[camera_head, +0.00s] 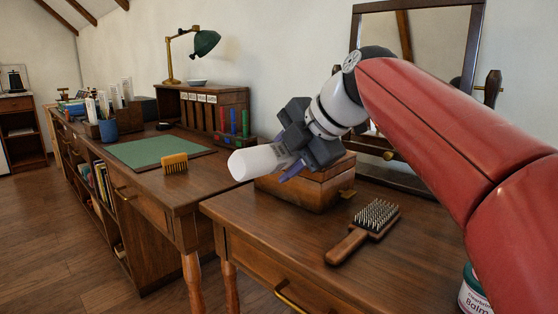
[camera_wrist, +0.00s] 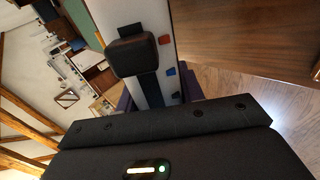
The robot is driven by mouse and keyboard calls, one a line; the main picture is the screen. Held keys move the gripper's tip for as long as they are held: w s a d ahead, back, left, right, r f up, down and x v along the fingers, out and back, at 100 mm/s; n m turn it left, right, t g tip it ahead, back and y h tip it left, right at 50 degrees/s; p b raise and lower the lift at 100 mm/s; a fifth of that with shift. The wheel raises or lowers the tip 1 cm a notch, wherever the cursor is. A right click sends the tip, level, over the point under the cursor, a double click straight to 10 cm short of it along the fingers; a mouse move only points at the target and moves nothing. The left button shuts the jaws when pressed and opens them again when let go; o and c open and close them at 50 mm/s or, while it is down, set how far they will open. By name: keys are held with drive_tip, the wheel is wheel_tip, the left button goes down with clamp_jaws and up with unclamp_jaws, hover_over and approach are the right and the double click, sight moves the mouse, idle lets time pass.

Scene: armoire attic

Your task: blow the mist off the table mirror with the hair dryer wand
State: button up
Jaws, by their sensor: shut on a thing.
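The hair dryer wand (camera_head: 253,163) is white and held in my gripper (camera_head: 292,160), roughly level, its wide end pointing left. My gripper is shut on it, above the wooden box on the near table. In the wrist view the white wand body (camera_wrist: 152,22) shows a red and a blue button beside a dark finger. The table mirror (camera_head: 440,42) stands at the back right in a dark wooden frame, behind my arm. My arm covers part of its glass. The visible glass is pale and reflects a beam; I cannot tell how misted it is.
A wooden box (camera_head: 318,186) sits below my gripper. A bristle hairbrush (camera_head: 366,228) lies in front of it. A balm jar (camera_head: 472,292) stands at the lower right.

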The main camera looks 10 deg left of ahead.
drive_tip(key=shift+d, duration=0.15)
drive_tip(key=shift+s+d+b, duration=0.95)
drive_tip(key=shift+s+d, duration=0.3)
drive_tip(key=shift+d, duration=0.75)
drive_tip(key=shift+w+a+p, duration=2)
drive_tip(key=shift+w+a, duration=0.5)
drive_tip(key=shift+a, duration=1.8)
drive_tip(key=shift+a+r+p+v, duration=0.15)
drive_tip(key=shift+p+v, duration=0.55)
drive_tip(key=shift+v, duration=1.25)
drive_tip(key=shift+a+r+p+v, duration=0.15)
drive_tip(key=shift+p+v, duration=0.5)
drive_tip(key=shift+v, duration=1.3)
drive_tip(key=shift+s+a+r+b, duration=0.1)
drive_tip(key=shift+s+a+b, duration=0.1)
drive_tip(key=shift+s+a, duration=0.35)
drive_tip(key=shift+s+a+f+b, duration=0.1)
drive_tip(key=shift+s+a+b, duration=0.2)
drive_tip(key=shift+s, duration=0.6)
drive_tip(key=shift+s+a+r+b, duration=0.15)
drive_tip(key=shift+s+a, duration=0.25)
drive_tip(key=shift+s, duration=0.3)
